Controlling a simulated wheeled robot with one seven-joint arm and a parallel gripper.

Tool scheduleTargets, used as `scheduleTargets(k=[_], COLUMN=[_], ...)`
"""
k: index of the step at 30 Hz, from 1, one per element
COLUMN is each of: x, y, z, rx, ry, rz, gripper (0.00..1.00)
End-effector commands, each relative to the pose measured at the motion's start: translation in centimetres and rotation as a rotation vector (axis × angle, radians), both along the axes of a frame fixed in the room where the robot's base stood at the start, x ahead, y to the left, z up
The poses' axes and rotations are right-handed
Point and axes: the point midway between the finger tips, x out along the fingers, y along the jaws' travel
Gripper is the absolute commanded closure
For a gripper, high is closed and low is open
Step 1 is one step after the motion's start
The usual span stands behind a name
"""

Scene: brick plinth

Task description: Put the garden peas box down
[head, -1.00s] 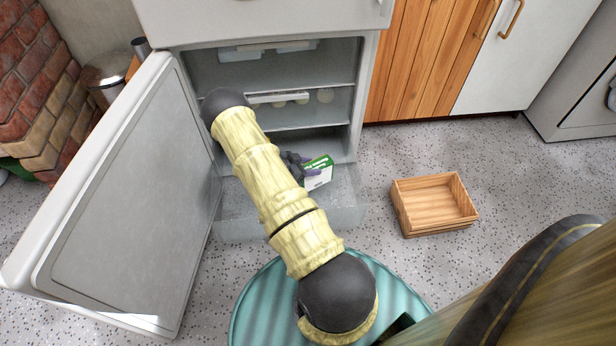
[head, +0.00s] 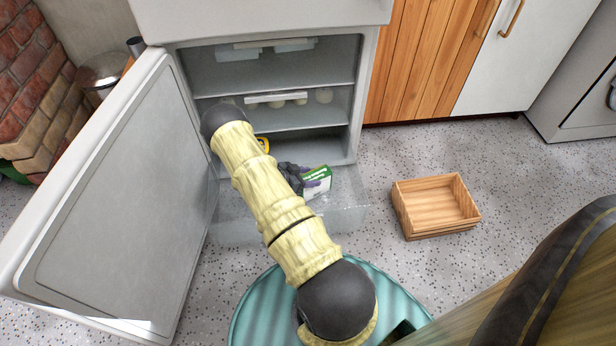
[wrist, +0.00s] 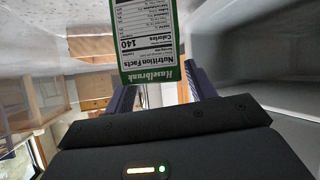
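The garden peas box (head: 318,179), green and white, is in my gripper (head: 310,184) above the clear pulled-out drawer (head: 345,218) at the bottom of the open fridge-freezer (head: 368,110). In the wrist view the box (wrist: 147,45) shows its nutrition panel upside down, between the two purple fingers of my gripper (wrist: 160,92). The fingers look shut on it. My arm hides part of the drawer, and I cannot tell whether the box touches the drawer.
The fridge door (head: 100,200) stands wide open at the left. Shelves hold several pale items, and a yellow object (head: 263,144) sits low inside. A wooden crate (head: 436,206) is on the speckled floor at the right, with clear floor around it.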

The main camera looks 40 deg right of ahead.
Motion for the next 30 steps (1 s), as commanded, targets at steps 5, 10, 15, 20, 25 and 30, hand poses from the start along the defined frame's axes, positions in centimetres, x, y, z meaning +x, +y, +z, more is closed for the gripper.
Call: scheduleTargets(k=[5,10,15,20,25,30], x=[0.0,0.0,0.2,0.6,1.2,1.8], y=[0.0,0.0,0.7,2.8,5.7,8.4], z=[0.0,0.1,0.9,2.3,4.0,5.5], rx=[0.0,0.0,0.0,0.001,0.002,0.001], ry=[0.0,0.0,-0.001,-0.001,0.0,0.0], rz=[0.0,0.0,0.001,0.003,0.002,0.002], gripper=[0.32,0.32,0.32,0.32,0.32,0.32])
